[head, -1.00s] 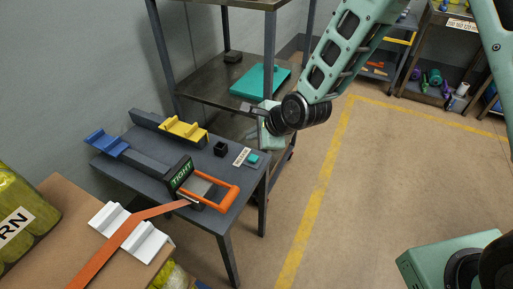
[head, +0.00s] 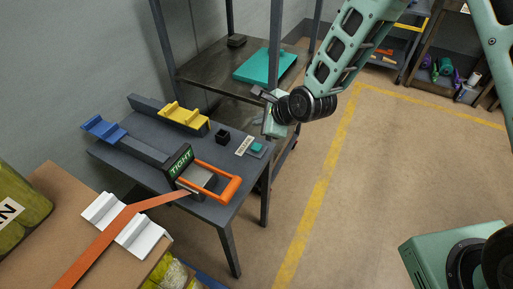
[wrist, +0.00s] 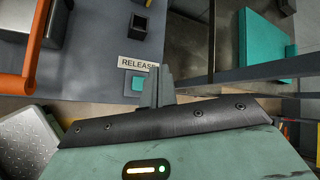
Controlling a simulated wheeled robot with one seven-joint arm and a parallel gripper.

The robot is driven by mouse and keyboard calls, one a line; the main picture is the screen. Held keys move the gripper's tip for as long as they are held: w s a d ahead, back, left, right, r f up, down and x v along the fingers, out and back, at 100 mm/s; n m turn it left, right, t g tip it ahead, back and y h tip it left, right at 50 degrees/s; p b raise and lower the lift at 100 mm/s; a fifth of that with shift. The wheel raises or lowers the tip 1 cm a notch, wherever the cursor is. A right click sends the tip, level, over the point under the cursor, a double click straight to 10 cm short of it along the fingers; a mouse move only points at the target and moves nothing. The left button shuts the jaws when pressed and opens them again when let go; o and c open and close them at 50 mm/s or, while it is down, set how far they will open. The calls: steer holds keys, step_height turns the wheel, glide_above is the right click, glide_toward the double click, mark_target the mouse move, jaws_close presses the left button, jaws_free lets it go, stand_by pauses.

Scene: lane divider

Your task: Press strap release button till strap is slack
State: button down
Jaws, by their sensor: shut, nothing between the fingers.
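The release button (head: 257,147) is a small teal square on a grey pad at the table's right edge, beside the RELEASE label (head: 244,146). It also shows in the wrist view (wrist: 138,83). My gripper (wrist: 155,78) is shut and empty; in the wrist view its grey fingers appear just right of the button. I see no contact, and cannot tell its height above. The orange strap (head: 120,222) runs straight from the white edge guard to the ratchet with the orange handle (head: 230,189). The sign (head: 181,161) by the ratchet reads TIGHT.
A small black block (head: 223,136) stands near the label. Yellow (head: 184,117) and blue (head: 103,128) brackets lie at the table's back and left. A shelf with a teal board (head: 265,65) stands behind. Open floor with a yellow line lies right.

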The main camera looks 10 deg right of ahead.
mark_target(259, 148)
step_height(259, 148, down, 7)
steer(key=b, duration=0.5)
steer(key=shift+f, duration=0.15)
steer(key=shift+f, duration=0.1)
stand_by(1.6)
steer(key=shift+f, duration=0.3)
steer(key=shift+f+b, duration=0.45)
steer(key=shift+f, duration=0.05)
stand_by(0.9)
steer(key=shift+r, duration=0.1)
steer(key=shift+r+p, duration=0.8)
steer(key=shift+r, duration=0.05)
step_height(259, 148, up, 5)
steer(key=p, duration=0.4)
